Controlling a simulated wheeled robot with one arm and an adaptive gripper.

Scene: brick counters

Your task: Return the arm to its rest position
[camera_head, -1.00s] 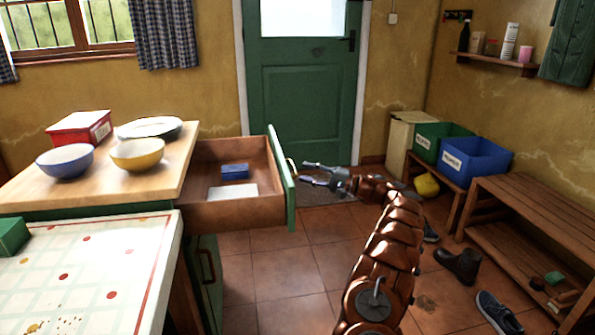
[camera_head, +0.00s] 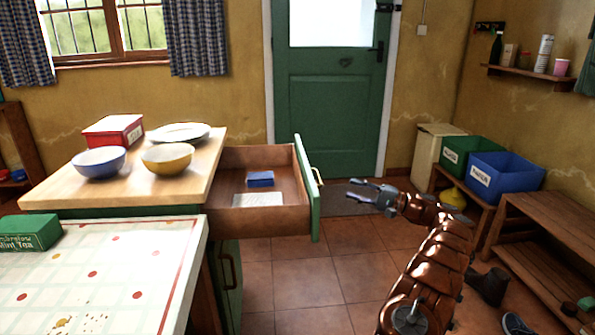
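My arm shows in the head view, reaching up from the bottom right over the tiled floor. My gripper (camera_head: 370,191) is at its end, to the right of the open drawer's green front (camera_head: 308,188) and apart from it. Its fingers point left towards the drawer. They look spread with a gap between them, and nothing is held. The open drawer (camera_head: 262,220) holds a blue box (camera_head: 260,179) and a white flat item (camera_head: 257,200).
The wooden counter (camera_head: 120,190) bears a red box (camera_head: 113,131), two bowls and a plate. A green tea box (camera_head: 30,233) lies on the patterned tabletop (camera_head: 100,290). Bins (camera_head: 507,178) and a wooden bench (camera_head: 560,235) stand at right. Tiled floor (camera_head: 300,280) is open between.

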